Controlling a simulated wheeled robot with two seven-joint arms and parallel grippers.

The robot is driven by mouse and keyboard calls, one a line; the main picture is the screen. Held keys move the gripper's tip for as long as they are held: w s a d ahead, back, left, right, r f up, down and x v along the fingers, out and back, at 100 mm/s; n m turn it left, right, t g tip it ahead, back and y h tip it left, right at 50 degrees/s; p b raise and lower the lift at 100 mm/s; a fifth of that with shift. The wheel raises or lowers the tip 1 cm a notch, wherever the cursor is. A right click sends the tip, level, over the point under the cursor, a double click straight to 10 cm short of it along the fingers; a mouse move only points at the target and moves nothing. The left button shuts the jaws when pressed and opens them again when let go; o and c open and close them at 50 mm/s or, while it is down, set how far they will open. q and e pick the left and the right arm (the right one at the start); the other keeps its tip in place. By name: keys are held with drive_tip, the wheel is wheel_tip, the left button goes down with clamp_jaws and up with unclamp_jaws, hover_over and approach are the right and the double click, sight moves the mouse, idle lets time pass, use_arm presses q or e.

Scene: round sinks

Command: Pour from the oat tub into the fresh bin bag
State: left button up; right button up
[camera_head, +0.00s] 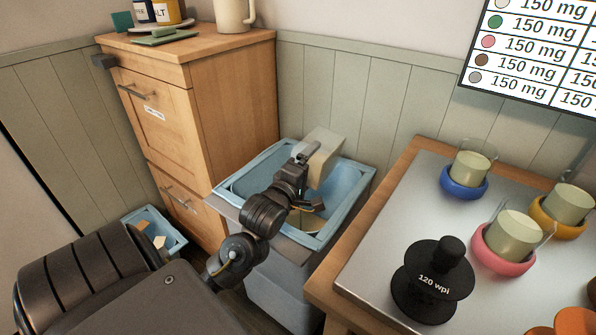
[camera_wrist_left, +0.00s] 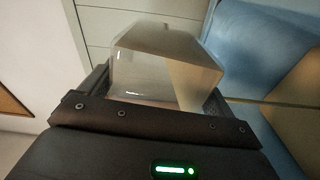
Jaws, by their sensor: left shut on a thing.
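The oat tub (camera_head: 325,157), a pale beige, box-like container, is held over the blue-lined bin (camera_head: 360,196) at the centre of the head view. My left gripper (camera_head: 312,178) is shut on the tub, which looks tilted. In the left wrist view the tub (camera_wrist_left: 165,65) sits between the two fingers, partly see-through, with a tan area on its right side. The blue bag lining (camera_wrist_left: 258,50) shows beside it. A tan patch (camera_head: 307,222) lies inside the bin; I cannot tell what it is. My right gripper is out of view.
A wooden cabinet (camera_head: 235,110) stands left of the bin. A metal-topped table (camera_head: 400,210) at the right carries several coloured cups and a black "120 wpi" weight (camera_head: 432,285). A smaller blue container (camera_head: 180,240) sits low at the left.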

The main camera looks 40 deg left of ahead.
sight(314, 182)
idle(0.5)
use_arm(q)
drive_tip(key=shift+w+d+f+m, duration=0.15)
drive_tip(key=shift+d+f+m, duration=0.15)
drive_tip(key=shift+d+m, duration=0.35)
drive_tip(key=shift+w+d+f+m, duration=0.1)
drive_tip(key=shift+d+f+m, duration=0.2)
drive_tip(key=shift+d+m, duration=0.3)
drive_tip(key=shift+d+f+m, duration=0.1)
drive_tip(key=shift+f+m, duration=0.15)
drive_tip(key=shift+m, duration=0.5)
drive_tip(key=shift+f, duration=0.15)
